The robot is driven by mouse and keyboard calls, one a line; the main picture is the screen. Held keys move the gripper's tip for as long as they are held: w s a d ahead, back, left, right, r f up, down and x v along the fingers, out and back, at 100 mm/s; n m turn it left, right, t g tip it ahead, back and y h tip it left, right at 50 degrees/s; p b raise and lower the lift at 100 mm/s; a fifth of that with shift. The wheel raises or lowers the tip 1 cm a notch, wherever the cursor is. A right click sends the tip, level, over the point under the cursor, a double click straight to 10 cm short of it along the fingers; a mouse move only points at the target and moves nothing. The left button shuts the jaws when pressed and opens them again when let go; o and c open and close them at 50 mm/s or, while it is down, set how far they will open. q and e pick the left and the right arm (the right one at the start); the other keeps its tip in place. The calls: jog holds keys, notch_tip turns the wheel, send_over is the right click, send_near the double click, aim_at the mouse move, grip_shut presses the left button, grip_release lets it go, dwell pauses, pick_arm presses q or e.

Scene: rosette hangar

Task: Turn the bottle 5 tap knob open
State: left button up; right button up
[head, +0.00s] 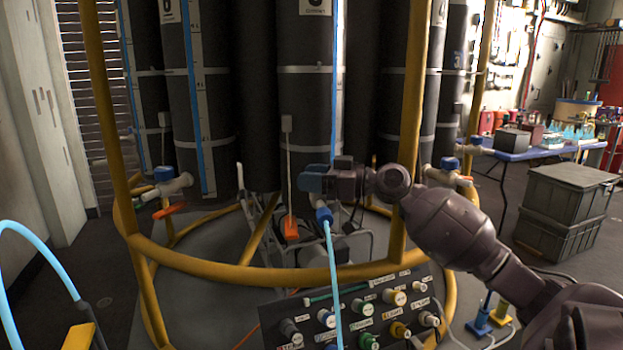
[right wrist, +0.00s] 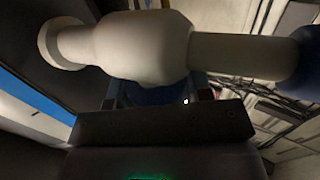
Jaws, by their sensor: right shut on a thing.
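My right gripper (head: 332,180) reaches in from the right, past a yellow frame post, to the lower end of the middle dark bottle (head: 305,110). It is shut on the blue tap knob (head: 311,179). In the right wrist view the pale tap body (right wrist: 140,45) crosses the top, and the blue knob (right wrist: 155,97) shows partly behind it, between the fingers. The knob's turn angle cannot be told. A light blue hose (head: 332,270) hangs from a blue fitting (head: 323,215) below the gripper. The bottle's number is cut off and unclear. My left gripper is not seen.
A yellow frame (head: 230,270) rings the bottles. Other taps have blue knobs at left (head: 164,174) and right (head: 450,163). A labelled panel (head: 285,312) with several coloured connectors sits below. Grey crates (head: 563,212) and a blue table (head: 505,152) stand at the right.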

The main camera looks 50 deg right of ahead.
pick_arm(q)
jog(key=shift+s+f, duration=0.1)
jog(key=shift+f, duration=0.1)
pick_arm(e)
jog(key=o, duration=0.9)
jog(key=shift+s+d, duration=0.2)
jog(key=shift+s, duration=0.25)
pick_arm(q)
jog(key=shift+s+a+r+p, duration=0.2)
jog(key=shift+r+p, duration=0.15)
jog(key=shift+p, duration=0.5)
pick_arm(e)
jog(key=v, duration=0.6)
jog(key=shift+s+d, duration=0.1)
jog(key=shift+s, duration=0.15)
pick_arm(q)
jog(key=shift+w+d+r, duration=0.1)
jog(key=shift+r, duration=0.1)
